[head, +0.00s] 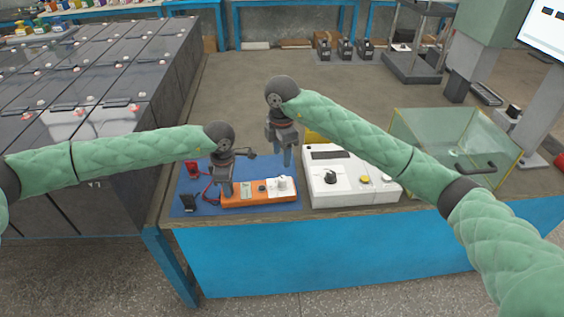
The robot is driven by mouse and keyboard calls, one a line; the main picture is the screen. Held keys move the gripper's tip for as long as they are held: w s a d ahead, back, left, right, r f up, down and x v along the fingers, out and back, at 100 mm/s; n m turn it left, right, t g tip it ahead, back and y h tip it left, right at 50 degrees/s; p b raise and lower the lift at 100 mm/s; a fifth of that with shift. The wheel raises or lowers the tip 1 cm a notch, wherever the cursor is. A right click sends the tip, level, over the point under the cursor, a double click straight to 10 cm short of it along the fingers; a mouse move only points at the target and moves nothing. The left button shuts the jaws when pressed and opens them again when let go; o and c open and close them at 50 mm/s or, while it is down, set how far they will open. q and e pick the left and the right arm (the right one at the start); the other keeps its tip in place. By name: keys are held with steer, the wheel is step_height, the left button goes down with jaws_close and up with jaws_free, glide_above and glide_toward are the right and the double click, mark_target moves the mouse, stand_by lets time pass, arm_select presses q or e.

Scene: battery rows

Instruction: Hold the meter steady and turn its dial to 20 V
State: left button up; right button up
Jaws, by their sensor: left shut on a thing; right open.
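The orange meter (258,201) lies on a blue mat (184,186) near the table's front edge. It has a small pale display (245,191) and a dark round part (262,187). A light grey knob-like part (281,184) is at its right end. I cannot tell which is the dial, and its setting is too small to read. My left gripper (227,188) points down, shut on the meter's left end. My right gripper (287,157) is open and empty, pointing down above and slightly behind the meter's right end, apart from it.
A white instrument (345,193) with a black knob and yellow button stands just right of the mat. A red item (192,169) and black item (188,203) lie left of the meter. A clear box (440,135) stands right.

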stand_by(0.4)
arm_select(q)
steer(key=o, duration=1.2)
step_height(320, 180, up, 12)
steer(key=shift+f, duration=0.1)
